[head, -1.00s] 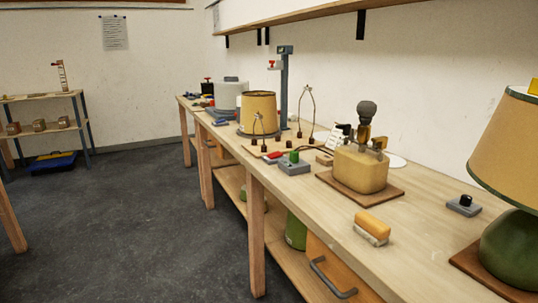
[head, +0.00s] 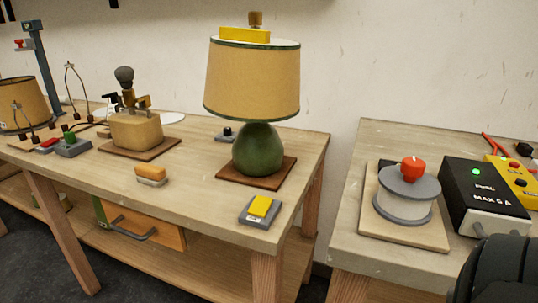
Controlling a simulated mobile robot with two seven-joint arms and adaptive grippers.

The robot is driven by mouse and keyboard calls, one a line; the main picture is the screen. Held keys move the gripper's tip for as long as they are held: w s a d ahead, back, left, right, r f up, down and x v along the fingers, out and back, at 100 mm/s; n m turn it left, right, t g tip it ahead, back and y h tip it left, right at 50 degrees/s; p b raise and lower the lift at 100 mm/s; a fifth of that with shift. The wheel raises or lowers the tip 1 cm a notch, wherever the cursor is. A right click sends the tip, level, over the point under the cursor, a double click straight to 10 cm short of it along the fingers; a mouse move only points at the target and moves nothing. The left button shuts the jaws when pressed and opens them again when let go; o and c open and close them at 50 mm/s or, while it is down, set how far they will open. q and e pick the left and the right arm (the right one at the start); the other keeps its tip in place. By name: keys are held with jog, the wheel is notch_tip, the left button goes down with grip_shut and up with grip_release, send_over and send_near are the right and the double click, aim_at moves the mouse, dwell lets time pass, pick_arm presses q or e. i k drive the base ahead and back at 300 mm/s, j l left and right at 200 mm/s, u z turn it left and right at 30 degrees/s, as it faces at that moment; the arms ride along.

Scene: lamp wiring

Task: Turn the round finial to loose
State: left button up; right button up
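A lamp with a green rounded base (head: 259,150) and a tan shade (head: 252,80) stands upright on a brown square board. A small brown finial (head: 255,19) sticks up above the shade's top, near the picture's upper edge. It is too small to tell its exact shape or whether it is tight. A yellow block (head: 244,35) shows at the shade's top rim, in front of the finial. Neither gripper's fingers show. A dark rounded part, likely of my own arm, fills the lower right corner.
A yellow-topped switch (head: 260,209), an orange-and-white block (head: 151,175) and a tan lamp body (head: 136,130) are on the left bench (head: 200,200). A gap separates it from the right bench, with a grey-white spool (head: 407,195) and black box (head: 484,195).

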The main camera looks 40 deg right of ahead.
aim_at(254, 18)
jog(key=i+z, duration=0.15)
jog(key=z, duration=0.3)
jog(key=i+z, duration=0.15)
jog(key=z, duration=0.3)
jog(key=i+j+z, duration=0.1)
jog(key=z, duration=0.35)
jog(key=k+j+z, duration=0.35)
